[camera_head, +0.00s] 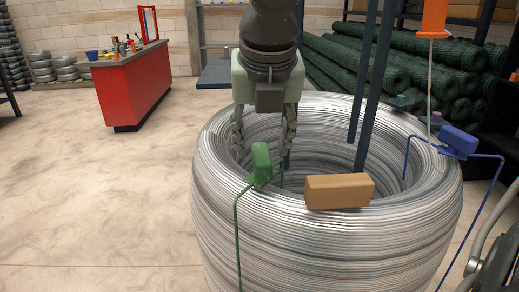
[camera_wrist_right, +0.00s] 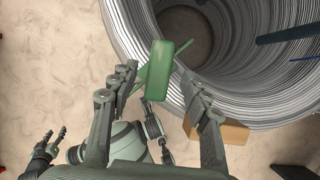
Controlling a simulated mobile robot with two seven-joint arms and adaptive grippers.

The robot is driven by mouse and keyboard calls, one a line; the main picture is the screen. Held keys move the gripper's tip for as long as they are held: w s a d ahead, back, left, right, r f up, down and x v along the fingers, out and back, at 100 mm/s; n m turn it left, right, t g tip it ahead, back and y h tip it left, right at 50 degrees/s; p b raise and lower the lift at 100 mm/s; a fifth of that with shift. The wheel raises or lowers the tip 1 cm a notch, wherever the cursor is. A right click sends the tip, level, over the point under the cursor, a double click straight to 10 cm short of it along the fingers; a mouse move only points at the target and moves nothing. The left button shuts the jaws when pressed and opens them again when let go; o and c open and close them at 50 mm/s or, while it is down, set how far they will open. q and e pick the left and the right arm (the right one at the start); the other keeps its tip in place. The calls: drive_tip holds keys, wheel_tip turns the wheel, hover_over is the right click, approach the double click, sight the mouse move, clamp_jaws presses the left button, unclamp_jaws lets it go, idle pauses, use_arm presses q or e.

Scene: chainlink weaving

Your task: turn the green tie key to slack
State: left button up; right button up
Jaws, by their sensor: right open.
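The green tie key (camera_head: 262,162) stands on the near-left rim of the big wire coil (camera_head: 225,190), with a thin green rod running down the outside. My right gripper (camera_head: 264,140) hangs down above and behind the key, its fingers apart. In the right wrist view the green key (camera_wrist_right: 161,70) lies between and beyond the open fingertips (camera_wrist_right: 160,80). I see no contact with either finger. My left gripper (camera_wrist_right: 48,140) shows at the lower left of the wrist view, with its fingers spread and empty. It is not visible in the head view.
A tan block (camera_head: 340,191) sits on the near rim, right of the key. A blue key (camera_head: 458,140) is on the right rim. Dark posts (camera_head: 377,85) rise through the coil. A red bench (camera_head: 132,87) stands at the back left. The left floor is clear.

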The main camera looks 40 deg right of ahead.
sight(261, 152)
drive_tip(key=shift+x, duration=1.6)
drive_tip(key=shift+r, duration=0.1)
drive_tip(key=shift+c, duration=0.6)
drive_tip(key=shift+w, duration=0.1)
clamp_jaws()
